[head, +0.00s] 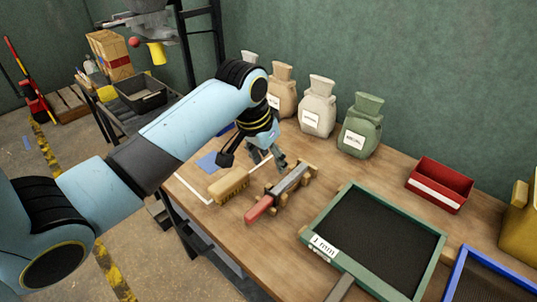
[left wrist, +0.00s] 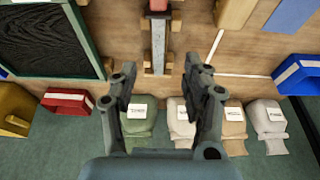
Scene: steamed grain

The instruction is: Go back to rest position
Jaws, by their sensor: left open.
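My left arm reaches in from the left in the head view. My left gripper (head: 256,160) is above the workbench, near the sacks and behind the red-handled tool. In the left wrist view its two fingers (left wrist: 160,75) stand apart with nothing between them. The red-handled tool (head: 262,207) rests in a wooden holder; its metal part also shows in the left wrist view (left wrist: 158,45). A wooden brush (head: 228,185) lies on the bench to its left. My right gripper is not in view.
Several labelled sacks, including a green one (head: 361,128), stand along the wall. A green-framed sieve (head: 436,245), a red bin (head: 439,184) and a blue-framed tray (head: 455,275) are on the right. A white line (head: 193,190) marks the bench's left side. A black crate (head: 140,92) is behind.

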